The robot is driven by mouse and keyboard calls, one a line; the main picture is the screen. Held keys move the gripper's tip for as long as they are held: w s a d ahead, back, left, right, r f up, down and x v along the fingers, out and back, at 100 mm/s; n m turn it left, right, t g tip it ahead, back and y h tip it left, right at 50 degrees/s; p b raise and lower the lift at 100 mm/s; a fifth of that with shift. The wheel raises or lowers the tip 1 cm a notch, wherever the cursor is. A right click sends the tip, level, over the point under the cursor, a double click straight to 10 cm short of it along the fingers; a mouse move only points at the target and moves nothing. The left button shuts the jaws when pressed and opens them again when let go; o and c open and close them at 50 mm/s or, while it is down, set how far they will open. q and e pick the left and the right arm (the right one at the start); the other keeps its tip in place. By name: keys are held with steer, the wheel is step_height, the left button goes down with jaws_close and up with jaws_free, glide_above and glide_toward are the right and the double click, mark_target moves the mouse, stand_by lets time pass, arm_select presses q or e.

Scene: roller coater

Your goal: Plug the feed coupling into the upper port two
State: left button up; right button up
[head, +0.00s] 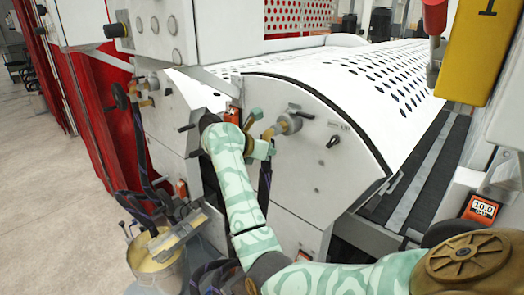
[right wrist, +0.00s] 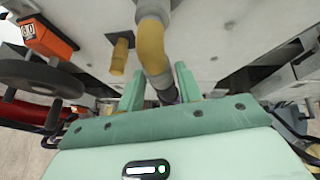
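A yellow elbow coupling (right wrist: 152,48) with a grey collar hangs from a grey fitting on the machine in the right wrist view. In the head view the coupling (head: 269,131) sits at the round grey fitting (head: 289,123) on the white side panel. My right gripper (right wrist: 160,88) has its two green fingers apart, with the coupling's lower end between them. A gap shows beside the left finger; contact on the right cannot be told. A short brass stub (right wrist: 121,55) stands out left of the coupling. Port numbers are not readable. My left gripper is out of view.
An orange display (right wrist: 48,38) and a dark handwheel (right wrist: 40,78) are left of my right gripper. A dark hose (head: 265,186) hangs below the coupling. A bucket (head: 150,280) stands at lower left. Open floor (head: 60,200) lies further left.

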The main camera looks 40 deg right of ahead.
steer(key=shift+o, duration=1.3)
